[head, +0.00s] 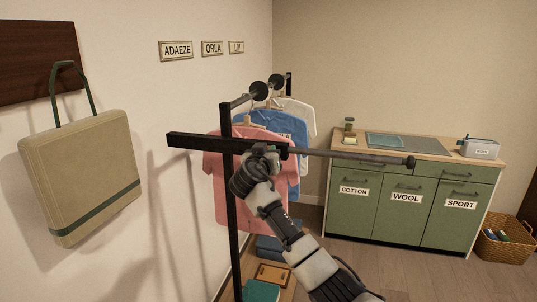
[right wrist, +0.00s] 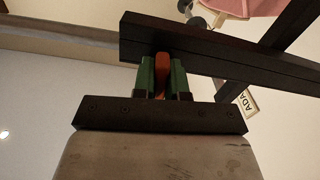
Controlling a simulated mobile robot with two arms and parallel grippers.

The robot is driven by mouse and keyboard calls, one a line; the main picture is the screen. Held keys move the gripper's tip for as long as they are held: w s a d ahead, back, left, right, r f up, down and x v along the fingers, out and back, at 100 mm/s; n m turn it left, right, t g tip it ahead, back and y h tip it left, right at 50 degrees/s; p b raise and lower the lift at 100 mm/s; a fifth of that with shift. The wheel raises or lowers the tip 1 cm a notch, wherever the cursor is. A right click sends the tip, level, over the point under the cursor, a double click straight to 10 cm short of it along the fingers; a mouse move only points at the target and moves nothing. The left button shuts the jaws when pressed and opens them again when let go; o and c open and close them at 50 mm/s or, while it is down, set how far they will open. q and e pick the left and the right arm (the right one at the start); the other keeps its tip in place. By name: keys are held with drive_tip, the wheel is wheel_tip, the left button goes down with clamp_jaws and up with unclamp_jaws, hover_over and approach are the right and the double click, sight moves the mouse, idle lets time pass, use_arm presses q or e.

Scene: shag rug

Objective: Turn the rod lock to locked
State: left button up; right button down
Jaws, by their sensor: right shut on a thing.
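The rod lock, an orange lever (right wrist: 162,66), shows in the right wrist view just under a black bar (right wrist: 220,58). My right gripper (right wrist: 162,78) has its two green fingers shut on the lever, one on each side. In the head view my right gripper (head: 264,157) is up against the black bar (head: 200,142) of the clothes rack, where the lever is hidden behind it. A grey rod (head: 350,155) runs right from the bar to a dark end cap (head: 410,162). Whether the lock is locked cannot be told. My left gripper is not in view.
A pink shirt (head: 226,190), a blue shirt (head: 262,122) and a white shirt hang behind the rack's post (head: 233,240). A beige bag (head: 80,175) hangs on the left wall. A green cabinet (head: 395,215) and a wicker basket (head: 503,246) stand at the right.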

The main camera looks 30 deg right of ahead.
drive_tip(key=n, duration=0.4)
drive_tip(key=n+p, duration=0.1)
drive_tip(key=n, duration=0.3)
drive_tip(key=shift+w+a+p, duration=0.1)
drive_tip(key=shift+p, duration=0.2)
drive_tip(key=n+p, duration=0.2)
drive_tip(key=n, duration=0.2)
drive_tip(key=shift+n, duration=0.3)
drive_tip(key=shift+f+n+p, duration=0.2)
drive_tip(key=shift+n+p, duration=1.1)
drive_tip(key=shift+n, duration=0.7)
drive_tip(key=shift+f, duration=0.1)
drive_tip(key=c, duration=1.2)
unclamp_jaws()
drive_tip(key=shift+o, duration=0.2)
drive_tip(key=shift+a, duration=0.15)
